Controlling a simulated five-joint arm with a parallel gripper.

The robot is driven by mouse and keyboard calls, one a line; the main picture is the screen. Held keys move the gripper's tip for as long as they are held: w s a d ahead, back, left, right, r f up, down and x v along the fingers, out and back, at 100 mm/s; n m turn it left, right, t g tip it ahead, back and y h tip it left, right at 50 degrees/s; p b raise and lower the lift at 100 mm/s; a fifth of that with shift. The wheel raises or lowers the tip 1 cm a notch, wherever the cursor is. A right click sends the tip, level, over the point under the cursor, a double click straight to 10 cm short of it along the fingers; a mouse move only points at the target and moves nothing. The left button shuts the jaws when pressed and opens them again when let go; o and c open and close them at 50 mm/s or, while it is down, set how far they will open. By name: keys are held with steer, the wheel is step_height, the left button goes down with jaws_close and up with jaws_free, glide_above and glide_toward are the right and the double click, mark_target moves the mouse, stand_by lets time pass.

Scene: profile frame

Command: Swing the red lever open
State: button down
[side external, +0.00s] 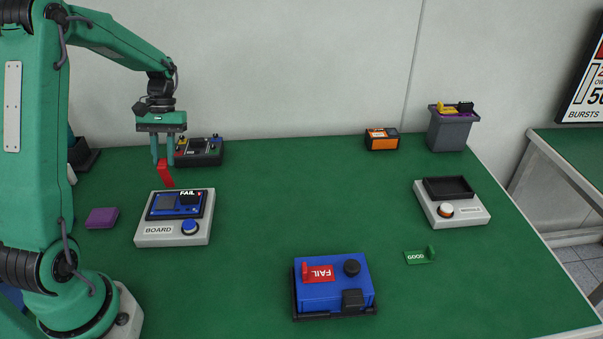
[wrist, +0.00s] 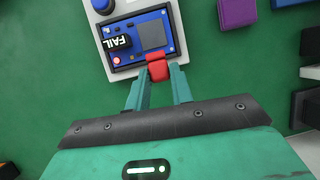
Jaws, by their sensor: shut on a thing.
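The red lever (side external: 164,176) stands at the back edge of the grey and blue BOARD fixture (side external: 155,241), tilted with its upper end to the left in the side view. My gripper (side external: 163,163) is over the back of that fixture with its fingers pointing down, shut on the lever's upper part. In the wrist view the red lever (wrist: 157,68) shows between the two green fingertips of my gripper (wrist: 158,80). The fixture (wrist: 122,77) holds a blue board with a grey screen and a black FAIL tag (wrist: 117,43). The lever's lower joint is not clearly seen.
A purple block (side external: 101,218) lies left of the fixture. A dark control box (side external: 199,152) stands close behind my gripper. A blue box with a red FAIL tag (side external: 333,290) is at the front; a grey station (side external: 452,217) is at right. The table's middle is clear.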

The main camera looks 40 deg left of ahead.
steer(key=shift+a, duration=0.2)
steer(key=c, duration=1.2)
jaws_free()
steer(key=shift+c, duration=0.2)
steer(key=v, duration=0.7)
steer(key=shift+r, duration=0.35)
steer(key=shift+w, duration=0.1)
